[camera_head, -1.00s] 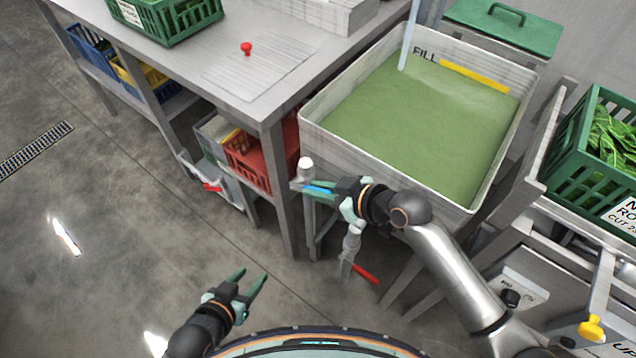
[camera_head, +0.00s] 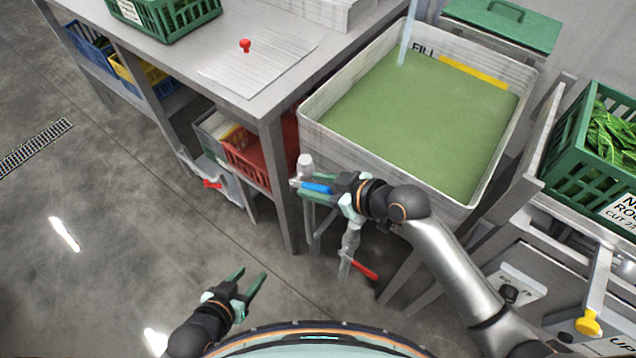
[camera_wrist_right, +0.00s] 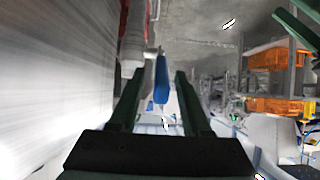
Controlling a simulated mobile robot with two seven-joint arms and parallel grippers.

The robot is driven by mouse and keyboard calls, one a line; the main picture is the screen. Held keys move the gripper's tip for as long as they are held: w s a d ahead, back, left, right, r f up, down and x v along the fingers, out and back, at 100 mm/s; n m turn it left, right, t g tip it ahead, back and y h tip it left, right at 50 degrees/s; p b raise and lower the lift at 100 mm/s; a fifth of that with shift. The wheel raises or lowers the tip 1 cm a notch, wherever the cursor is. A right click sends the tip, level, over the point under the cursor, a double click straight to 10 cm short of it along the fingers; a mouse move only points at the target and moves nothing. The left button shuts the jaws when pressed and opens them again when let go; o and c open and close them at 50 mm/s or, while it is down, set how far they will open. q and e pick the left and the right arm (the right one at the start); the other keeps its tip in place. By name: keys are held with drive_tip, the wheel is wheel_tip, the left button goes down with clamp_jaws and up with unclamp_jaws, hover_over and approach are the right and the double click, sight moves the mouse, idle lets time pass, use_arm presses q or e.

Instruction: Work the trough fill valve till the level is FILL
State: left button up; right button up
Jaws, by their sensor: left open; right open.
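The trough (camera_head: 330,138) holds green water (camera_head: 420,125). Its surface lies close to the yellow strip (camera_head: 473,72) beside the word FILL on the back wall. A pale stream or pipe (camera_head: 407,38) comes down at the back. The fill valve with a white top (camera_head: 304,163) and blue lever (camera_head: 316,188) is at the trough's near left corner. My right gripper (camera_head: 306,187) is open around the blue lever. In the right wrist view the lever (camera_wrist_right: 161,80) shows between the spread fingers. My left gripper (camera_head: 252,284) is open and empty above the floor.
A red-handled valve (camera_head: 362,269) hangs below the trough. A steel table (camera_head: 180,60) stands left, with a red crate (camera_head: 245,160) beneath. A green crate of leaves (camera_head: 570,175) stands right. Floor at left is clear.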

drive_tip(key=shift+s+d+r, duration=0.25)
drive_tip(key=shift+d, duration=0.15)
drive_tip(key=p+v, duration=0.1)
drive_tip(key=v, duration=1)
drive_tip(key=shift+s, duration=0.15)
drive_tip(key=shift+d+r, duration=0.1)
drive_tip(key=shift+r, duration=0.05)
